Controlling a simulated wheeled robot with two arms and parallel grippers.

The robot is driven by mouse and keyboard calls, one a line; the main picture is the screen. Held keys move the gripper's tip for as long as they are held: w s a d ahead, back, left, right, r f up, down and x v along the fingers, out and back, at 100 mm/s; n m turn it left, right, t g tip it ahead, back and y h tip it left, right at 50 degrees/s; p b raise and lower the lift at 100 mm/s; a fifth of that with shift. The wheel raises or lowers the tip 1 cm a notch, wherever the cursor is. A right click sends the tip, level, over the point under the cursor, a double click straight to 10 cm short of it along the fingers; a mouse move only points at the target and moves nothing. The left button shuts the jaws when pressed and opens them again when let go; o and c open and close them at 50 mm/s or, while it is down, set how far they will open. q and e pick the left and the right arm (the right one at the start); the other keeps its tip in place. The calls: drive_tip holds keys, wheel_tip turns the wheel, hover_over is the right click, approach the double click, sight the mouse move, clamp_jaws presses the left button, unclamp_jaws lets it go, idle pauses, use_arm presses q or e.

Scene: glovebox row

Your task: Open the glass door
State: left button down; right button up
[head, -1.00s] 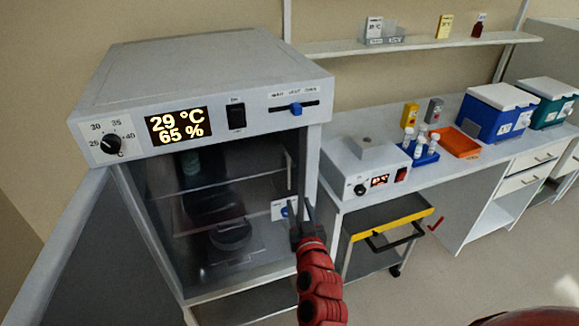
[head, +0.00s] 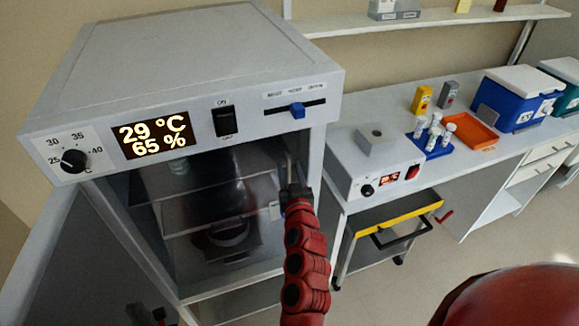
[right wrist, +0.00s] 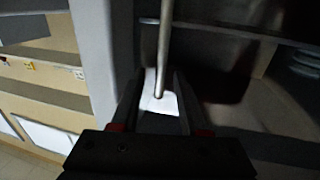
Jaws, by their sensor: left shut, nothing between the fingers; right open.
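The glass door (head: 235,215) is the inner pane of the grey incubator (head: 180,70). It looks closed, with shelves and dark items visible behind it. Its thin upright handle bar (head: 289,165) is near the right edge and also shows in the right wrist view (right wrist: 165,45). My right gripper (head: 293,188) is at this bar, open. In the right wrist view its fingers (right wrist: 158,100) lie either side of the bar's lower end, with a white patch behind. Contact cannot be told. My left gripper (head: 150,315) is shut and empty, low at the bottom left, partly cut off.
The incubator's solid outer door (head: 45,260) stands swung open at the left. A bench (head: 390,130) at the right holds a small heater block (head: 375,160), a blue tube rack (head: 432,148) and an orange tray (head: 470,130). A yellow-edged cart (head: 395,215) stands below.

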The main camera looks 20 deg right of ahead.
clamp_jaws()
idle(1.4)
